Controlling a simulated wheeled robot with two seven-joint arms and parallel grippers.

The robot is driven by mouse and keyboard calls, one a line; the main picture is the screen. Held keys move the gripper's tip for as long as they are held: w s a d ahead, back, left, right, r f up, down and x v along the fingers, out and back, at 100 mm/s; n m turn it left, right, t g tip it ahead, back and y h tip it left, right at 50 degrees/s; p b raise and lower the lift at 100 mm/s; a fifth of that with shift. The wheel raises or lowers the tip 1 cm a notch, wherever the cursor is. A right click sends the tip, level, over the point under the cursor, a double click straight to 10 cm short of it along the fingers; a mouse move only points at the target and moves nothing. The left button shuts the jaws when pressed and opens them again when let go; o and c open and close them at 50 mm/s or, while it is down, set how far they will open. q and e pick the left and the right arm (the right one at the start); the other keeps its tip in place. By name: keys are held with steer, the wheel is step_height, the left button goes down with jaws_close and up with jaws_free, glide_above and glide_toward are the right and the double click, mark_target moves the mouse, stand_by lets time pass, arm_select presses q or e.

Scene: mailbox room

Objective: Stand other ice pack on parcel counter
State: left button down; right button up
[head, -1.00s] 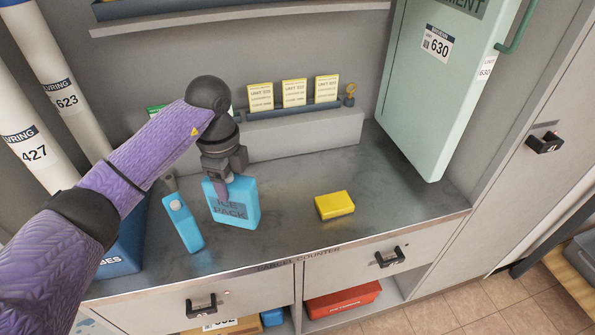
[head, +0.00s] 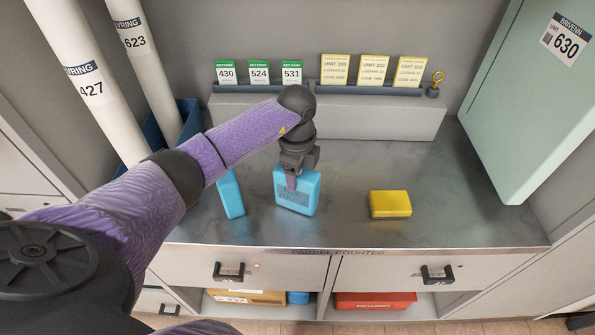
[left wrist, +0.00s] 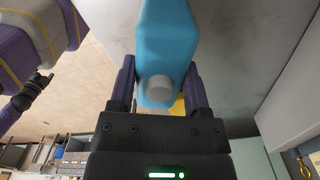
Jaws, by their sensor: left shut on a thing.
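My left gripper (head: 291,182) is shut on a blue ice pack (head: 297,198) with dark lettering, gripping it near its top from above. The held pack is upright over the parcel counter (head: 340,228); I cannot tell whether its base touches. In the left wrist view the pack (left wrist: 168,45) and its grey cap lie between the two fingers (left wrist: 158,88). A second blue ice pack (head: 231,196) stands on the counter just to the left, partly behind my left arm. A purple arm part and dark end of mine show at the left wrist view's left edge; its jaws are unclear.
A yellow block (head: 390,204) lies on the counter to the right. A grey ledge (head: 375,122) with several cards stands behind. White tubes (head: 97,85) in a blue bin are at the left, a pale green locker (head: 525,110) at the right. The front middle is clear.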

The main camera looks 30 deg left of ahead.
arm_select(q)
steer(key=shift+c, duration=0.2)
jaws_free()
steer(key=shift+f, duration=0.1)
step_height(320, 180, up, 11)
steer(key=p, duration=0.3)
steer(key=shift+r, duration=0.65)
